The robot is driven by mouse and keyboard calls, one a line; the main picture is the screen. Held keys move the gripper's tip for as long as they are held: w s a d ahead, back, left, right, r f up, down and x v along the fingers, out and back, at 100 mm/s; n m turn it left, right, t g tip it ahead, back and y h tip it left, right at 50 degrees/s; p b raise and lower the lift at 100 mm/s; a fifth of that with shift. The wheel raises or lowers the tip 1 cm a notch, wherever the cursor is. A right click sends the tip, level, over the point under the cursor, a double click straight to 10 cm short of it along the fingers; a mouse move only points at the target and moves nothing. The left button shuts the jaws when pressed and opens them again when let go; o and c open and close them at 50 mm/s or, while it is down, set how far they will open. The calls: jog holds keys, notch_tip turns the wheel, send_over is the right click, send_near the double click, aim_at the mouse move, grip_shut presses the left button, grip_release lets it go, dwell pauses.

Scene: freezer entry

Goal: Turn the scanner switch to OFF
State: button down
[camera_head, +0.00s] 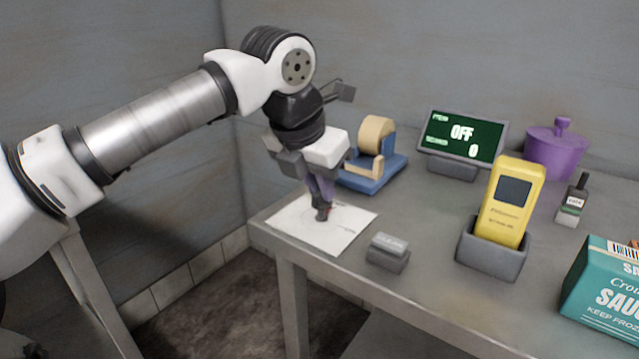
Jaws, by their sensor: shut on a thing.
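A white plate or sheet (300,234) with faint printed lines lies at the table's front left corner. My gripper (323,212) points down over it, its fingers shut on a small dark knob with a bit of red beside it. The fingers hide most of the knob, so its pointing direction cannot be told. A yellow scanner (508,205) stands upright, slightly tilted, in a grey holder (490,262) to the right. A display (462,138) behind it reads "OFF" with "0" below.
A small grey block (388,252) with a pale labelled top is right of the plate. A tape dispenser (385,165) stands behind my gripper. A purple pot (555,148), small dark bottle (573,203) and teal box (605,290) are at the right. Walls close the back and left.

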jog(key=c, duration=1.5)
grip_release()
jog(key=shift+o, duration=0.2)
jog(key=p+v, duration=0.9)
jog(key=v, duration=0.5)
jog(key=shift+f, duration=0.1)
jog(key=shift+d, duration=0.15)
